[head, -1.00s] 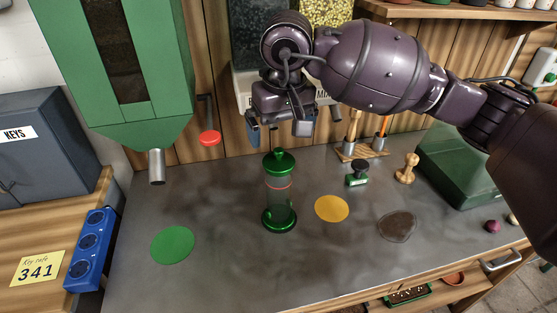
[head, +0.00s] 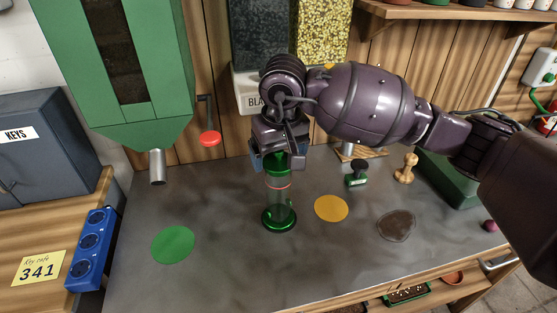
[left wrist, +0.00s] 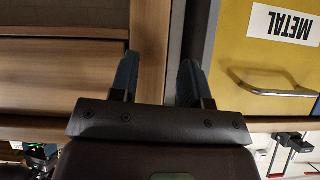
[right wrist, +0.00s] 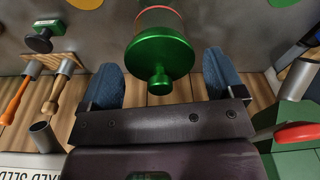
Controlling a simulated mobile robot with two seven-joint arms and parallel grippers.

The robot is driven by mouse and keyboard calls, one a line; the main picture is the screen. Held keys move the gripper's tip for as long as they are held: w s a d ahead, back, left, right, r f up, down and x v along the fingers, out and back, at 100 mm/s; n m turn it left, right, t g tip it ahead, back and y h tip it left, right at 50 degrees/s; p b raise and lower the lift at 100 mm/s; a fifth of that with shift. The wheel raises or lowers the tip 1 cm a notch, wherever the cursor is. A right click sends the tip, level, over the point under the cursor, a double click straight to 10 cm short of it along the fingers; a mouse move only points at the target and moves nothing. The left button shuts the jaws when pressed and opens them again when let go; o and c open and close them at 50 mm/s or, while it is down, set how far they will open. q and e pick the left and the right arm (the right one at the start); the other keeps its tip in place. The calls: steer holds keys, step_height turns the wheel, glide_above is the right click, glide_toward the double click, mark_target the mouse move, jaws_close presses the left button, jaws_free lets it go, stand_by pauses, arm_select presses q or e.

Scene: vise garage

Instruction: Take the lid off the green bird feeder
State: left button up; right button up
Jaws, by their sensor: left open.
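The green bird feeder (head: 279,205) stands upright on the grey bench top, a clear tube with a green base and a red ring. Its green lid (right wrist: 160,55) has a round knob and shows in the right wrist view between the two blue fingers. My right gripper (head: 278,160) is open around the top of the feeder, and its fingers (right wrist: 165,85) stand apart from the lid on both sides. In the head view the gripper partly hides the lid. My left gripper (left wrist: 158,80) is open and empty, away from the bench top in front of wooden boards and a yellow drawer.
A green dispenser with a metal spout (head: 157,167) and a red-knobbed crank (head: 210,138) hang at the left. Green (head: 173,245), yellow (head: 331,208) and dark (head: 397,226) discs lie on the bench. Stamps (head: 357,175) and a green box (head: 447,180) stand to the right.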

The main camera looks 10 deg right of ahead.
steer(key=c, duration=0.7)
steer(key=shift+r, duration=0.1)
